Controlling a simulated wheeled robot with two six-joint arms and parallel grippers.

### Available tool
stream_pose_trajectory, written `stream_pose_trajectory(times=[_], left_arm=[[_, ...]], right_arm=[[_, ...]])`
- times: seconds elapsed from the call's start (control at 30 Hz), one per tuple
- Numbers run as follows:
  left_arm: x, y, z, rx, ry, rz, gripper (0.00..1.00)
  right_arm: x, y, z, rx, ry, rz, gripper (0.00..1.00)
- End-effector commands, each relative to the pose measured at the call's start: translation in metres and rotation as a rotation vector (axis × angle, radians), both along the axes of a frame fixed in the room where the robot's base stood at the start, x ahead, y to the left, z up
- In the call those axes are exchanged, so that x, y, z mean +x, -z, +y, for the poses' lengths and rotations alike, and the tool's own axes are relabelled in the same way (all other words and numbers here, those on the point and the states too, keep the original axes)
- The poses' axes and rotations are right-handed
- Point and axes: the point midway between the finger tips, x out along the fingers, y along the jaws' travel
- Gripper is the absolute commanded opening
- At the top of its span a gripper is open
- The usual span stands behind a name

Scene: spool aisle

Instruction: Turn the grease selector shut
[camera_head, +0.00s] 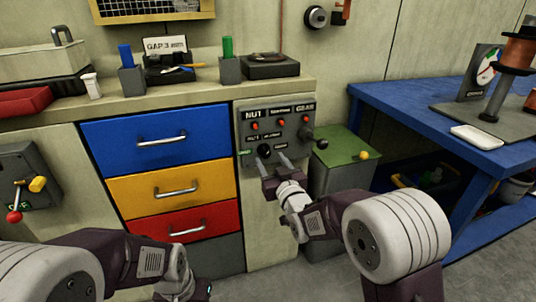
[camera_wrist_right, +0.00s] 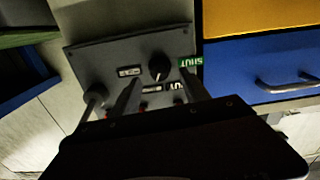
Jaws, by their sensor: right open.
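The grey control panel (camera_head: 293,112) is on the cabinet front, right of the drawers. A black selector knob (camera_head: 264,150) is low on it, with a green SHUT label (camera_head: 245,153) to its left. In the right wrist view the panel is upside down; the knob (camera_wrist_right: 159,67) has the SHUT label (camera_wrist_right: 190,62) at its right. A pale mark shows on the knob, but I cannot read its setting surely. My right gripper (camera_head: 271,161) is open and empty, fingers pointing at the panel around the knob's position, apparently without gripping it. My left gripper is mostly cut off at the bottom.
A black-knobbed lever (camera_head: 320,144) sticks out at the panel's right. Red buttons are above the selector. A green-topped bin (camera_head: 350,147) and a blue bench (camera_head: 425,112) stand to the right. Blue, yellow and red drawers (camera_head: 165,142) with handles are to the left.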

Motion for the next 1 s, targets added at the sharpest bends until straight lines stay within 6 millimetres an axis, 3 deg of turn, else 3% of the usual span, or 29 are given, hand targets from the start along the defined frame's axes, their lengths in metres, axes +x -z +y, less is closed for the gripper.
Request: stream_pose_trajectory(times=[0.2,0.5,0.7,1.0], left_arm=[[-0.001,0.009,0.000,0.000,0.000,0.002,0.36],[-0.001,0.009,0.000,0.000,0.000,0.002,0.36],[-0.001,0.009,0.000,0.000,0.000,0.002,0.36],[-0.001,0.010,0.000,0.000,0.000,0.002,0.36]], right_arm=[[0.027,0.004,0.009,0.000,0.000,0.000,0.54],[0.031,0.002,0.010,-0.001,0.000,0.002,0.54],[0.030,0.002,0.010,0.000,0.000,0.001,0.00],[0.030,0.002,0.010,-0.030,0.000,-0.009,0.00]])
